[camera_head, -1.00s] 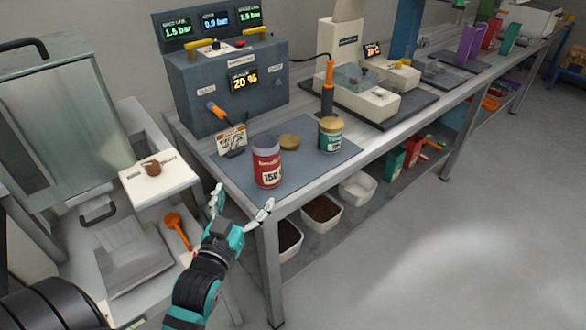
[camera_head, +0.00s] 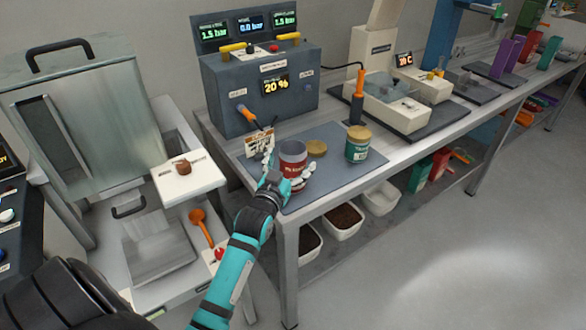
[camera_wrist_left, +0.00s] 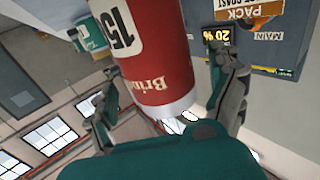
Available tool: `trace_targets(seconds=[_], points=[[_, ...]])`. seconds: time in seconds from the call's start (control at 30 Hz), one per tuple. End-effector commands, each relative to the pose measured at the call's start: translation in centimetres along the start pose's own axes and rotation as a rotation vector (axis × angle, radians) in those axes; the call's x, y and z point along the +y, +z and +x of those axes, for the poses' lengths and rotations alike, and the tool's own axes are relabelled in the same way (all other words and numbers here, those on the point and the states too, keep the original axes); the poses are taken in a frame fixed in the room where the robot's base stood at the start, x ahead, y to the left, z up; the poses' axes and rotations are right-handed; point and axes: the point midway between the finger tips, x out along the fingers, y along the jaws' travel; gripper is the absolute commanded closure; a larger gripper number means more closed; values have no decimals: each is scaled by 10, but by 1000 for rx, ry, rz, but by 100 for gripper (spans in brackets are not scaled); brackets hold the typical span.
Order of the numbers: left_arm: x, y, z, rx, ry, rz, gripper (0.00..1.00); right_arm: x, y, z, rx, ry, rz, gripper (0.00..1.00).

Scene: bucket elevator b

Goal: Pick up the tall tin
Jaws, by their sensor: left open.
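The tall tin (camera_head: 293,158) is red with a grey top and stands upright on the grey mat on the bench. In the left wrist view the red tin (camera_wrist_left: 158,50) shows its "150" label and lies between the fingers. My left gripper (camera_head: 288,172) is open around the tin, a finger on each side. In the wrist view my left gripper (camera_wrist_left: 170,98) shows gaps beside the tin. My right gripper is not in view.
A shorter teal tin with a tan lid (camera_head: 357,146) stands right of the red tin. A loose tan lid (camera_head: 316,148) lies behind. A grey control box (camera_head: 262,85) and a small sign (camera_head: 259,143) stand at the back. White bins (camera_head: 343,220) sit below the bench.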

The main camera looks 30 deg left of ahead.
Motion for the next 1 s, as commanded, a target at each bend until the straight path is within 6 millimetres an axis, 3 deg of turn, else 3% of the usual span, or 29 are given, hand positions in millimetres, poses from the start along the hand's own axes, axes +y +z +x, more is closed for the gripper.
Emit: trace_targets(seconds=[0.13,0.43,0.83,1.0], points=[[0,-1,18,0,1,1,8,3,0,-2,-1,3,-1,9],[0,0,22,-1,1,1,10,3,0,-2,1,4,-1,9],[0,0,21,-1,1,1,62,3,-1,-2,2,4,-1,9],[0,0,21,1,1,1,62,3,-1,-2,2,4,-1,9]])
